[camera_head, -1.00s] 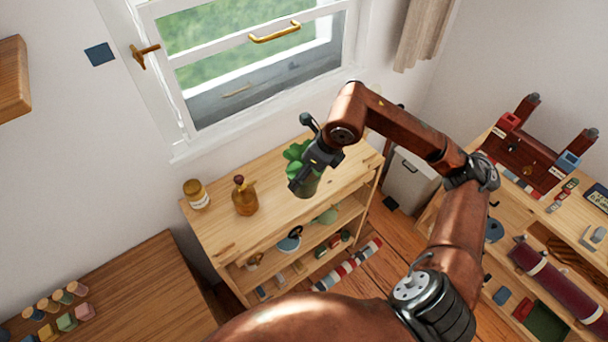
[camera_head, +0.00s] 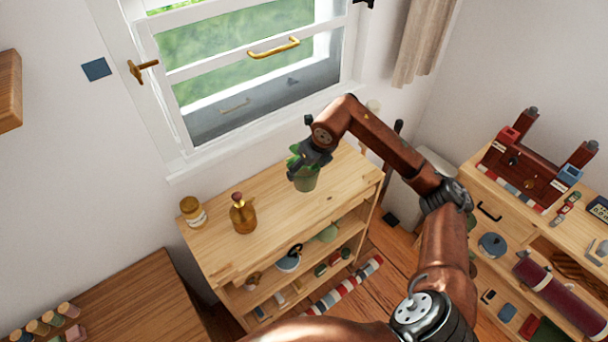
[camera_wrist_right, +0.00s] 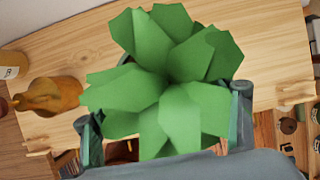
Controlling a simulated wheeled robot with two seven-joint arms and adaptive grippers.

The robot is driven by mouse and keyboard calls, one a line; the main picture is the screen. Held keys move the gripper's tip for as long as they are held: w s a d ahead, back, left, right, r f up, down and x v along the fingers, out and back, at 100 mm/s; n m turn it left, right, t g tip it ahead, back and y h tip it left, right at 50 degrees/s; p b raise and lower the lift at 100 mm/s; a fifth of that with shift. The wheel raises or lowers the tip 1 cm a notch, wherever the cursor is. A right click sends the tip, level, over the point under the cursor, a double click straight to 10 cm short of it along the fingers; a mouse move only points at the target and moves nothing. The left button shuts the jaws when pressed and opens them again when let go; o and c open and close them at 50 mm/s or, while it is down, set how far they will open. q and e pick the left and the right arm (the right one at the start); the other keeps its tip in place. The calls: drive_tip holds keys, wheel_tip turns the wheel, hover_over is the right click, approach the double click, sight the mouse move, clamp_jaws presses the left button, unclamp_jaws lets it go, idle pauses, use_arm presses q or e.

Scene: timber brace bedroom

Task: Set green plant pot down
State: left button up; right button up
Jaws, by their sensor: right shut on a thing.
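The green plant pot (camera_head: 305,181) is at the right part of the wooden shelf unit's top (camera_head: 262,236), below the window. My right gripper (camera_head: 308,164) is shut on it from above and behind. In the right wrist view the plant's broad green leaves (camera_wrist_right: 165,90) fill the middle, with a gripper finger on either side; the leaves hide most of the pot. I cannot tell whether the pot's base touches the shelf top. My left gripper is not in view.
An amber bottle (camera_head: 243,214) and a yellow-lidded jar (camera_head: 193,211) stand on the left of the shelf top. The window (camera_head: 250,75) is behind it. Small items fill the shelves below. A second wooden unit (camera_head: 484,182) stands at right. The middle of the shelf top is clear.

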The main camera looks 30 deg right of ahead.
sight(304, 167)
drive_tip(key=shift+w+d+f, duration=0.3)
drive_tip(key=shift+w+f, duration=0.25)
drive_tip(key=shift+f, duration=0.15)
drive_tip(key=shift+w+d+f, duration=0.25)
drive_tip(key=shift+w+f, duration=0.3)
drive_tip(key=shift+f, duration=0.1)
drive_tip(key=shift+w+f, duration=0.1)
drive_tip(key=shift+f, duration=1.5)
drive_tip(key=shift+f, duration=0.1)
drive_tip(key=o, duration=1.9)
drive_tip(key=shift+f, duration=0.1)
drive_tip(key=v, duration=1.2)
